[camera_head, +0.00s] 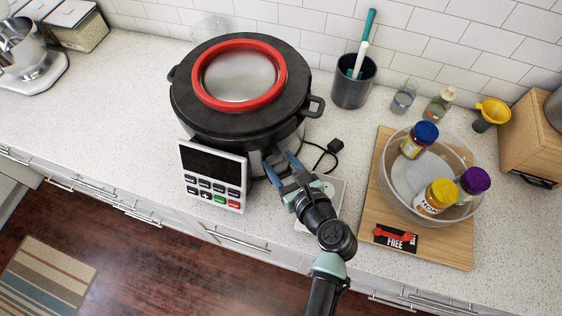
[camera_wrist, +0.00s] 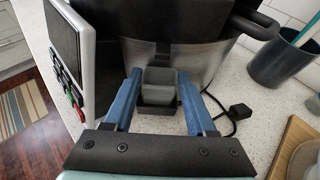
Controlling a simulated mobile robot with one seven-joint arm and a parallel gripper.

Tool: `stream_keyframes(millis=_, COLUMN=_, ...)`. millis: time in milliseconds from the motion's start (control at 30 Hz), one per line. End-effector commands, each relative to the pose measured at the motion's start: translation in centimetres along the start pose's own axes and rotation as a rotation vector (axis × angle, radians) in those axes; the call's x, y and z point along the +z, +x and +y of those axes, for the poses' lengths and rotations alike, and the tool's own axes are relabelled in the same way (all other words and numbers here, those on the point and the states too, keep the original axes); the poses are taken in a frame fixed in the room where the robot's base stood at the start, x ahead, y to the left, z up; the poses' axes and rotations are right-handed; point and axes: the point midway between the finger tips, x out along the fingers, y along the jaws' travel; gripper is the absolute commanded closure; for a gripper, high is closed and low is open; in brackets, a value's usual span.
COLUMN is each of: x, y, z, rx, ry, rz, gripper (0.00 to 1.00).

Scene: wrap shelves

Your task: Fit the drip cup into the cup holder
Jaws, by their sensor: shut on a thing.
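The drip cup is a small grey square cup (camera_wrist: 159,86), seen in the wrist view between the two blue fingers of my gripper (camera_wrist: 162,80). My gripper is shut on it, close against the front of the large steel pot-shaped cooker (camera_wrist: 207,58). A dark bracket (camera_wrist: 163,54) on the cooker's wall, seemingly the cup holder, shows just beyond the cup. I cannot tell whether the cup is seated in it. In the head view my gripper (camera_head: 282,165) is low at the cooker's right front, and the cup is not clearly visible there.
A control panel (camera_head: 212,176) stands close left of my gripper. A black plug and cord (camera_head: 334,147) lie to the right. A wooden board (camera_head: 450,239) with a clear bowl (camera_head: 391,199) of jars is further right. A dark utensil cup (camera_head: 353,88) stands behind.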

Motion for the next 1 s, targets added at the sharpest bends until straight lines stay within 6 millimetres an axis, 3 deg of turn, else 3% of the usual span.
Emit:
stream_keyframes(millis=200, x=-0.3, y=0.1, z=0.0, rx=0.001, ry=0.000, rz=0.000, gripper=0.96)
stream_keyframes(millis=233, x=-0.4, y=0.1, z=0.0, rx=0.000, ry=0.000, rz=0.000, gripper=0.42)
stream_keyframes(millis=400, x=-0.3, y=0.1, z=0.0, rx=0.000, ry=0.000, rz=0.000, gripper=0.14)
stream_keyframes(millis=767, x=0.2, y=-0.2, z=0.0, rx=0.000, ry=-0.001, rz=0.000, gripper=0.14)
stream_keyframes(millis=1000, x=-0.1, y=-3.9, z=-0.1, rx=-0.003, ry=0.001, rz=0.000, gripper=0.14)
